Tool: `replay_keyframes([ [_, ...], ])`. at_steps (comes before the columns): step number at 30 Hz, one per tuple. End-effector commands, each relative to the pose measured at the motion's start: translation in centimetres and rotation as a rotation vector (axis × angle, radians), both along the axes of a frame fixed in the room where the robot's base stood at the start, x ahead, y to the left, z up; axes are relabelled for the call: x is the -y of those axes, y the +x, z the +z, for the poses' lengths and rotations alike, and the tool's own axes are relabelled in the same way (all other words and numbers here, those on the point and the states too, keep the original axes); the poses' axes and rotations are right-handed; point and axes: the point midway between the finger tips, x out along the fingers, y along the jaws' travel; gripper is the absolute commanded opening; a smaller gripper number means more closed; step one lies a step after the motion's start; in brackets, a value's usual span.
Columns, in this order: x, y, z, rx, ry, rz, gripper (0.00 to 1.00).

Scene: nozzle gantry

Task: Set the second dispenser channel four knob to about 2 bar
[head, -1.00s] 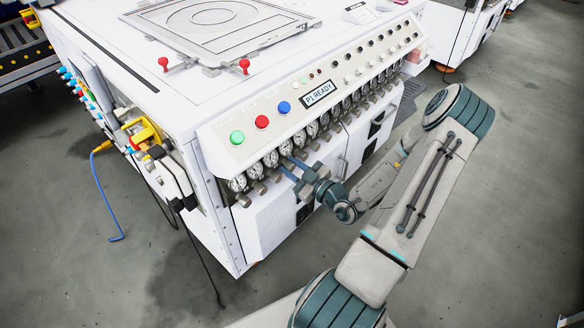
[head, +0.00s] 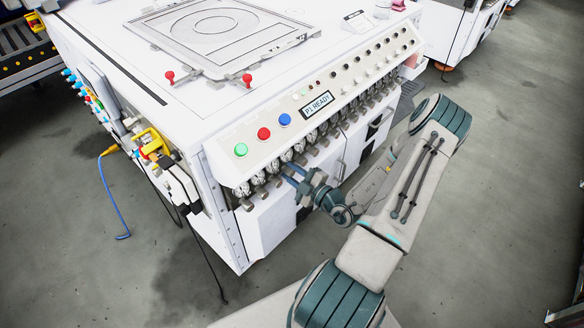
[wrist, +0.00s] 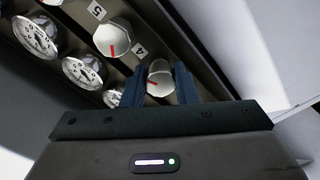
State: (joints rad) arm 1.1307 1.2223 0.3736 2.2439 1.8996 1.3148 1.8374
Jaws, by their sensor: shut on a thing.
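In the wrist view my gripper (wrist: 158,82) is shut on a white round knob (wrist: 160,70), one dark finger on each side of it. A "4" label (wrist: 140,50) sits just above this knob. Its red pointer line shows near the lower left of its face. A gauge (wrist: 112,97) beside it is mostly hidden by the left finger, so its reading cannot be seen. In the head view my gripper (head: 292,174) reaches the row of gauges and knobs on the white machine (head: 275,222); the held knob is hidden there.
The knob (wrist: 112,38) by the "5" label is close to the held one. Two other gauges (wrist: 35,38) (wrist: 82,72) show at left. Above the row are green (head: 241,150), red (head: 263,133) and blue (head: 285,119) buttons and a display (head: 317,104) reading "P1 READY".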

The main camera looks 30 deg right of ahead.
Motion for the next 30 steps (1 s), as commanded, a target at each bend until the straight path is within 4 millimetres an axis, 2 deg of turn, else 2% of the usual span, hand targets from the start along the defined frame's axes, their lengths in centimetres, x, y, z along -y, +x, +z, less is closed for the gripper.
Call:
replay_keyframes([
  [30, -0.06, -0.09, -0.02, 0.328, -0.907, 0.004, 0.04],
])
